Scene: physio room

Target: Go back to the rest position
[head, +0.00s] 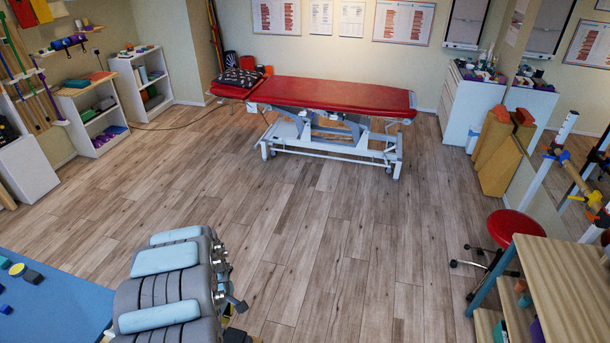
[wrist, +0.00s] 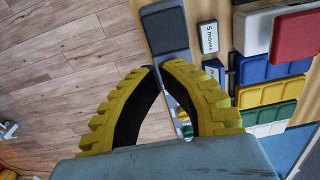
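My gripper (wrist: 158,67) shows in the wrist view. Its two yellow ribbed fingers with dark inner faces curve together, and their tips meet or nearly meet. I see nothing held between them. The fingers are over the edge of a wooden surface (wrist: 150,16), with floor to the left. In the head view my gripper cannot be made out; a grey and light blue part of my arm is at the lower left.
In the head view, a red treatment table (head: 330,92) stands at the back, and a red stool (head: 512,225) at right. The middle floor is clear.

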